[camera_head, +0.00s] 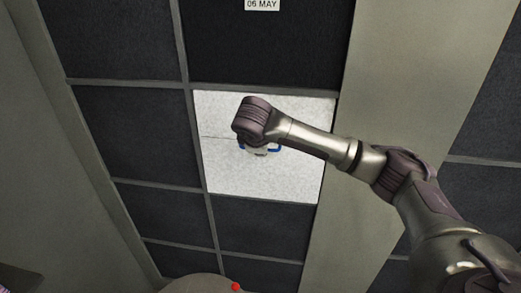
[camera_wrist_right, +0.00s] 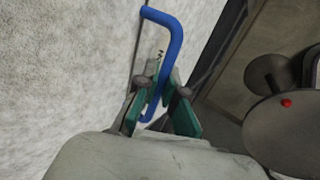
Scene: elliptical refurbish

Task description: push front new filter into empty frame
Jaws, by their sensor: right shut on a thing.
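The white new filter (camera_head: 290,180) fills one cell of the dark grid, in the middle of the head view. I cannot tell how deep it sits in the frame (camera_head: 193,125). A blue handle (camera_head: 275,149) sits on its face, and the handle also shows in the right wrist view (camera_wrist_right: 174,42). My right gripper (camera_wrist_right: 160,98) has its green fingers shut on the blue handle, close to the filter's rough white face (camera_wrist_right: 60,70). In the head view my wrist hides most of this gripper and part of the handle. My left gripper is out of view.
Dark filter panels (camera_head: 135,130) fill the surrounding cells. A "06 MAY" label (camera_head: 262,4) is on the panel above. A broad plain beige upright (camera_head: 410,80) stands right of the grid, behind my right arm. A grey wall (camera_head: 40,180) is at left.

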